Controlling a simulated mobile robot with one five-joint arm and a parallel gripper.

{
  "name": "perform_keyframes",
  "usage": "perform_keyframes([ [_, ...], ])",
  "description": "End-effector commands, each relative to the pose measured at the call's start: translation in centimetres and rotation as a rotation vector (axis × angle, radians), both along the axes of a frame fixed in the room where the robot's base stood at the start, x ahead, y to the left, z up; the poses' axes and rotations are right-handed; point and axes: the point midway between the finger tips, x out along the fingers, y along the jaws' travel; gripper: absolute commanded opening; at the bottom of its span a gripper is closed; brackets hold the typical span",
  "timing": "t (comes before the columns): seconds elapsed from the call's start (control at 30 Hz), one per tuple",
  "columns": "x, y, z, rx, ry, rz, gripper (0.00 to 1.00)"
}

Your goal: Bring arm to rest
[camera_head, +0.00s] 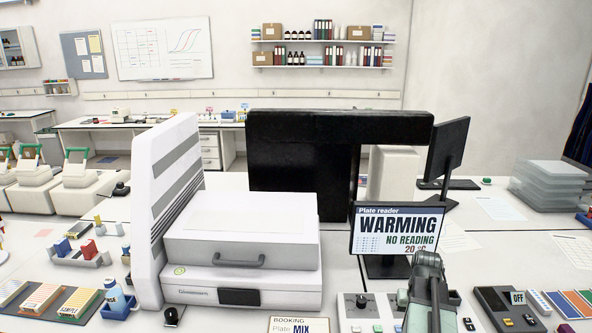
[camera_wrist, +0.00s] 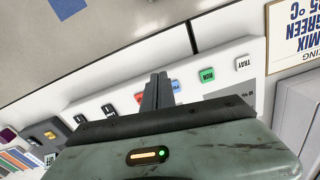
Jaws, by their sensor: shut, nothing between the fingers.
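My gripper (camera_wrist: 157,82) is shut with nothing between its fingers. I cannot tell whether the fingertips touch the panel. In the head view my arm (camera_head: 427,290) rises from the bottom edge, right of centre, in front of the plate reader screen (camera_head: 398,230). That screen reads WARMING, NO READING, 20 °C. The arm partly covers the panel (camera_head: 355,312) there.
A white plate reader (camera_head: 240,225) with a closed handled front stands left of my arm. A booking card (camera_head: 298,325) lies in front of it. A dark box marked OFF (camera_head: 505,305) and coloured racks lie to the right. Stacked clear plates (camera_head: 555,185) stand further back.

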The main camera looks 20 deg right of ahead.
Motion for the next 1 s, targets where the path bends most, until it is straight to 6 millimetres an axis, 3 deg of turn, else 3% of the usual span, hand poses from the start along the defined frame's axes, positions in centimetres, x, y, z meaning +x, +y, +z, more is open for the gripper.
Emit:
perform_keyframes([
  [0.1, 4.2, 8.2, -2.1, 0.000, 0.000, 0.155, 0.00],
  [0.23, 7.2, 18.6, -3.9, 0.000, 0.000, 0.327, 0.00],
  [0.4, 7.8, 30.2, -5.6, 0.000, 0.000, 0.499, 0.00],
  [0.5, 7.1, 34.4, -6.1, 0.000, 0.000, 0.547, 0.00],
  [0.57, 6.3, 35.5, -6.1, -0.001, 0.000, 0.542, 0.00],
  [1.0, 6.2, 34.7, -5.8, 0.000, 0.000, 0.474, 0.00],
])
